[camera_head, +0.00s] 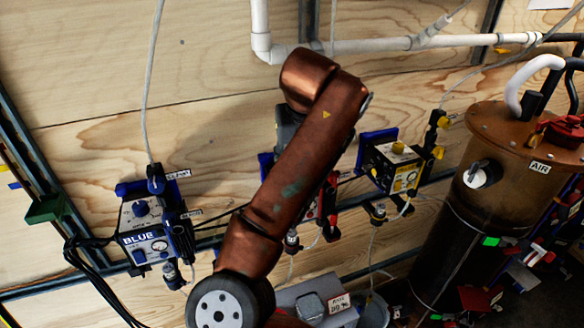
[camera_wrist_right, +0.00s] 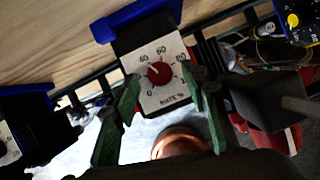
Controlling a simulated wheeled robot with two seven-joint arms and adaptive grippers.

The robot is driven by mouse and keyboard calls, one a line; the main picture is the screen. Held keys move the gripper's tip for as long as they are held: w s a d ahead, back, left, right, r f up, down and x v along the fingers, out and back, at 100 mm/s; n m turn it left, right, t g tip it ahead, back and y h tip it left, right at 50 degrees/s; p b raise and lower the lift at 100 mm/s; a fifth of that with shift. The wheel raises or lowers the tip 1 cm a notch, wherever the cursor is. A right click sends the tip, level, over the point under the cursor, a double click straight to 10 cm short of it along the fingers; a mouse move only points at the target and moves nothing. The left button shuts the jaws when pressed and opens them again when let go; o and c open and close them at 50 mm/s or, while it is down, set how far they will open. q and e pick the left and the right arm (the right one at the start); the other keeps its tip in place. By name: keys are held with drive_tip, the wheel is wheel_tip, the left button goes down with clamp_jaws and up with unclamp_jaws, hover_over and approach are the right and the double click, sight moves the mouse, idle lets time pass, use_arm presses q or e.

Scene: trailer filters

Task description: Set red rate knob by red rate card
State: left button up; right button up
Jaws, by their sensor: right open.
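The red rate knob (camera_wrist_right: 160,73) sits on a white dial plate (camera_wrist_right: 166,46) marked from 0 upward, with 40, 60 and 80 readable. A pale mark on the knob appears to point up and left, near 40. My right gripper (camera_wrist_right: 160,78) is open, its green fingers on either side of the knob with visible gaps. In the head view my copper right arm hides the gripper and most of the red unit (camera_head: 311,208). A white card with red print (camera_head: 339,303), possibly the red rate card, stands at the bottom; its value is unreadable. My left gripper is not in view.
A blue-labelled unit (camera_head: 146,234) hangs to the left and a yellow unit (camera_head: 396,165) to the right. A brown tank (camera_head: 500,165) labelled AIR stands at the right. Cables and a rail run along the plywood wall. White pipe (camera_head: 370,45) crosses above.

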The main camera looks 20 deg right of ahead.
drive_tip(key=shift+x, duration=1.1)
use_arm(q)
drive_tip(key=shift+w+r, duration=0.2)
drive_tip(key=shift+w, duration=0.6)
use_arm(e)
drive_tip(key=shift+a, duration=0.1)
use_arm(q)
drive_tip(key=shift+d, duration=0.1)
use_arm(e)
drive_tip(key=shift+r, duration=0.1)
clamp_jaws()
